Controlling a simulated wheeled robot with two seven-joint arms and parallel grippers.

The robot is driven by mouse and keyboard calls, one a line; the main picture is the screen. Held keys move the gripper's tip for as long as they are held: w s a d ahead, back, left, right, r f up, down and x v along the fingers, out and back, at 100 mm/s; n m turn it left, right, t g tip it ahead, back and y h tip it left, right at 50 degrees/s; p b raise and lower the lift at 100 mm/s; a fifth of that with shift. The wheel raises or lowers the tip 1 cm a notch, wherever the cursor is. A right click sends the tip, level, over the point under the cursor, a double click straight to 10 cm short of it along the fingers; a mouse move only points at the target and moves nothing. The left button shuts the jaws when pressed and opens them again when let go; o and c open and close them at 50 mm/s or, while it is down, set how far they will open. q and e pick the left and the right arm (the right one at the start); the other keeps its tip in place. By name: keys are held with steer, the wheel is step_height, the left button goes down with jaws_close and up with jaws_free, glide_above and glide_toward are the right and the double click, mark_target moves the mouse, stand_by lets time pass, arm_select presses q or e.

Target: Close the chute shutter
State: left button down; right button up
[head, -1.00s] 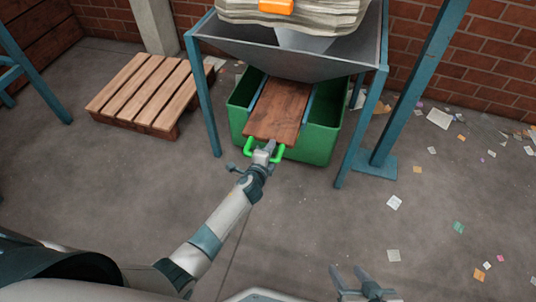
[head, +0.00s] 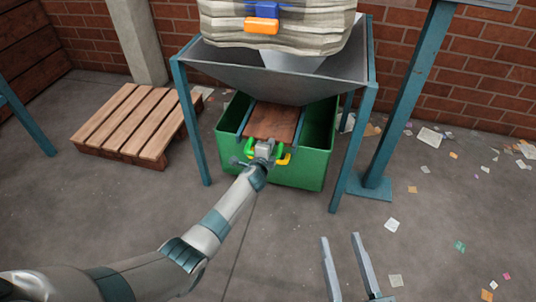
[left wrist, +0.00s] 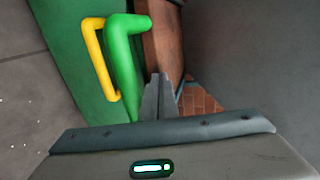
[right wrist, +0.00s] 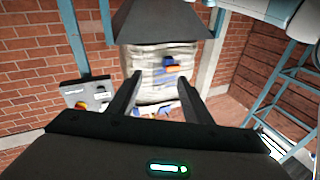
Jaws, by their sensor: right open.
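The chute shutter is a rust-brown plate (head: 270,122) under the grey hopper (head: 290,75), lying between blue rails above the green bin. Its green handle (head: 281,148) sticks out at the front and shows large in the left wrist view (left wrist: 122,60). My left gripper (head: 264,149) is at the handle, in front of the plate's near edge. In the left wrist view its fingers (left wrist: 160,82) are together, beside the handle's bar and not around it; contact with the plate is unclear. My right gripper (head: 342,240) is open and empty, in front of the bin at lower right.
The green bin (head: 300,176) stands under the hopper and has a yellow handle (head: 285,160) close to the shutter handle. Blue posts (head: 192,130) flank it. A wooden pallet (head: 130,120) lies at left. Paper scraps litter the floor at right.

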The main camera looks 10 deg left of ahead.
arm_select(q)
steer(key=shift+w+r+b, duration=0.15)
steer(key=shift+w+b, duration=0.15)
steer(key=shift+w, duration=0.45)
arm_select(e)
steer(key=r+t, duration=0.1)
steer(key=s+r+t, duration=0.1)
steer(key=r, duration=0.1)
steer(key=shift+s+a+y, duration=0.1)
steer(key=shift+s+y, duration=0.1)
steer(key=shift+y, duration=0.2)
arm_select(q)
steer(key=shift+r, duration=0.1)
